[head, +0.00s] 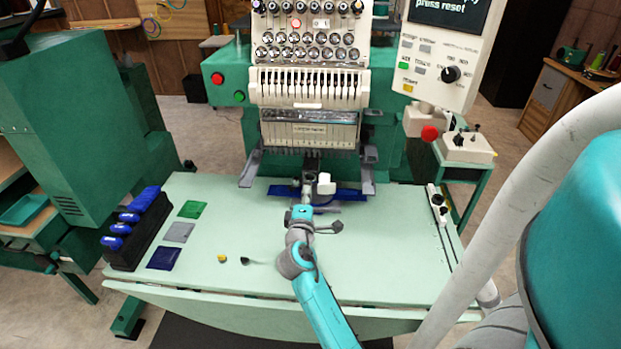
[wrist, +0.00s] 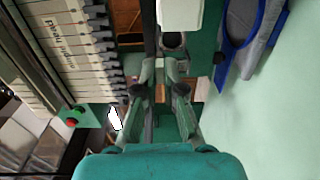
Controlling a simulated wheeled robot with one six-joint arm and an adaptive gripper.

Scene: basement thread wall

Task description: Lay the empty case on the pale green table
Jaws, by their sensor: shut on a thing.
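The pale green table (head: 385,262) spreads in front of the embroidery machine. It also fills the right of the wrist view (wrist: 275,125). My gripper (head: 307,182) reaches over its far part to below the machine's needle heads. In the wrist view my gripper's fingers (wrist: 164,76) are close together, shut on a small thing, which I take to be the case. The fingers hide most of it, so I cannot see whether it is empty. A round grey part with a dark hole (wrist: 173,41) sits just beyond the fingertips, under a white block (wrist: 180,13).
A blue hoop with grey cloth (wrist: 250,35) lies beside my gripper. A black rack with blue handles (head: 137,230) and flat green (head: 192,209), grey (head: 177,232) and blue (head: 163,258) squares are at left. Small yellow (head: 222,258) and dark (head: 245,261) pieces lie nearby. The right middle is clear.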

